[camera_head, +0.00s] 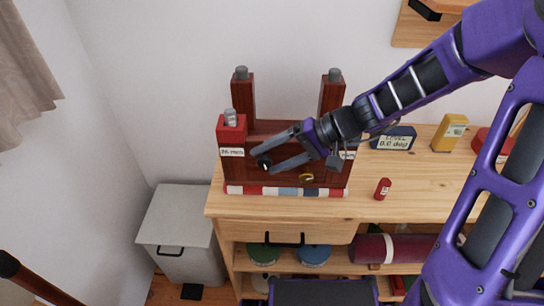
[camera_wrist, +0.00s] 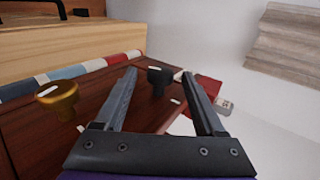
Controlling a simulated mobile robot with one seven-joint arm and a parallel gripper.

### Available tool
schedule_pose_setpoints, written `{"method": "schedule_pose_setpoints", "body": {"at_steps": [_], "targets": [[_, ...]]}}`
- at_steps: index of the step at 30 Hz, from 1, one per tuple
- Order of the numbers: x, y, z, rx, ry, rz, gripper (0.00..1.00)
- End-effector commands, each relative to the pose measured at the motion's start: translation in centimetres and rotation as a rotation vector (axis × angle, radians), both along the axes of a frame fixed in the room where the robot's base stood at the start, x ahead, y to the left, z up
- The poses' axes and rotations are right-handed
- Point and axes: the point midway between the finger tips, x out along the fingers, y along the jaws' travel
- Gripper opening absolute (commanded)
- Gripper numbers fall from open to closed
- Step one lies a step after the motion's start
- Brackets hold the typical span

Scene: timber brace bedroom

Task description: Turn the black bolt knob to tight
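The black bolt knob (camera_head: 264,165) sits on the front of a dark red timber brace (camera_head: 285,130). In the wrist view the black knob (camera_wrist: 160,80) shows a small white mark on its top and lies between my fingertips, with a gap on each side. My gripper (camera_head: 264,158) is open and empty, its fingers pointing left at the knob; in the wrist view both fingers (camera_wrist: 160,75) are spread. A gold knob (camera_head: 306,178) is to the right on the brace; it also shows in the wrist view (camera_wrist: 57,100). The knob's far side is hidden.
A striped bar (camera_head: 285,191) runs along the brace's foot. A blue display (camera_head: 393,138) reading 0.0 deg, a yellow box (camera_head: 449,133) and a small red bottle (camera_head: 382,188) stand right on the wooden cabinet (camera_head: 420,190). A grey bin (camera_head: 180,225) stands left.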

Motion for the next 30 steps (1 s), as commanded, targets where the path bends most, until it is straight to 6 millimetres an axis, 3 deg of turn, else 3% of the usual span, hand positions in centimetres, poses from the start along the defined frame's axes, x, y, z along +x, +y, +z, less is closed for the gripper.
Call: {"method": "schedule_pose_setpoints", "body": {"at_steps": [11,30], "targets": [[0.1,-0.9,0.7,-0.001,-0.002,-0.002,0.71],[0.0,-12.5,8.7,-0.001,-0.002,-0.002,0.71]]}}
